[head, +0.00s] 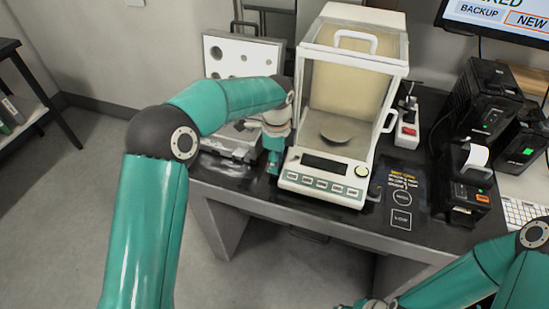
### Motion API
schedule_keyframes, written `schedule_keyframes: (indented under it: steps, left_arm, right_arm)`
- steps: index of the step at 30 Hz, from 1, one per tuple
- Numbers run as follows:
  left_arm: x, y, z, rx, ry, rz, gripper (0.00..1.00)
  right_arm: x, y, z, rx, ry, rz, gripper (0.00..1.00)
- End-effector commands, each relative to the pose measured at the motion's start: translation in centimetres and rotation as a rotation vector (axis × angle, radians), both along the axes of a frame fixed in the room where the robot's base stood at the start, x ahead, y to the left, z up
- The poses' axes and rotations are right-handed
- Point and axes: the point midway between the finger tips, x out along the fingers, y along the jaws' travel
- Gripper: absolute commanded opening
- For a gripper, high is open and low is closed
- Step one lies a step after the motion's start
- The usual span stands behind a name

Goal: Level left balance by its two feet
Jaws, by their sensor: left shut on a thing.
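The left balance (325,180) is a white analytical balance with a glass draft shield, a round pan, a dark display and a row of front keys. It stands on the dark table. My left gripper (273,163) reaches down at its front left corner and is shut on the balance's left foot, which the gripper and housing hide. The right foot is not clearly visible at the front right corner. My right gripper (372,303) is low at the bottom edge, apart from the balance and mostly cut off, so its jaws cannot be made out.
A white case with round holes (213,48) stands open behind my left arm. A power strip (407,128), a label printer (465,185) and black boxes (487,95) are to the right. A marked mat (403,180) lies beside the balance. Floor is free in front.

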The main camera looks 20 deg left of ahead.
Motion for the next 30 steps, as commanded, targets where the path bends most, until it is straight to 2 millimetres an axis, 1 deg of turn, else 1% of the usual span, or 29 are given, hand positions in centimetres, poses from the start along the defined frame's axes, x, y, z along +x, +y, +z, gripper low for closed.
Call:
schedule_keyframes:
  steps: [3,11,12,14,15,16,25,28,30]
  left_arm:
    - [0.1,0.0,0.2,0.0,-0.004,0.056,0.0]
    - [0.1,0.0,0.1,0.0,-0.006,0.062,0.0]
    - [0.1,0.0,0.1,0.0,-0.006,0.062,0.41]
    - [0.1,0.0,0.1,0.0,-0.006,0.061,0.51]
    - [0.1,0.0,0.1,0.0,-0.005,0.061,0.58]
    - [0.1,0.1,0.1,0.0,-0.005,0.061,0.6]
    - [0.0,0.1,0.2,0.0,-0.003,0.061,0.6]
    - [0.1,0.1,0.7,0.0,-0.003,0.061,0.6]
    - [0.1,0.1,1.4,0.0,-0.006,0.062,0.6]
  right_arm:
    - [0.0,0.0,0.3,0.0,0.0,0.0,0.46]
    - [0.0,0.0,0.2,0.0,0.0,0.0,0.46]
    - [0.0,0.0,0.2,0.0,0.0,0.0,0.46]
    - [0.0,0.0,0.2,0.0,0.0,0.0,0.46]
    - [0.0,0.0,0.2,0.0,0.0,0.0,0.46]
    - [0.0,0.0,0.2,0.0,0.0,0.0,0.46]
    - [0.0,0.0,0.3,0.0,0.0,0.0,0.46]
    - [0.0,0.0,0.3,0.0,0.0,0.0,0.46]
    - [0.0,0.0,0.3,0.0,0.0,0.0,0.46]
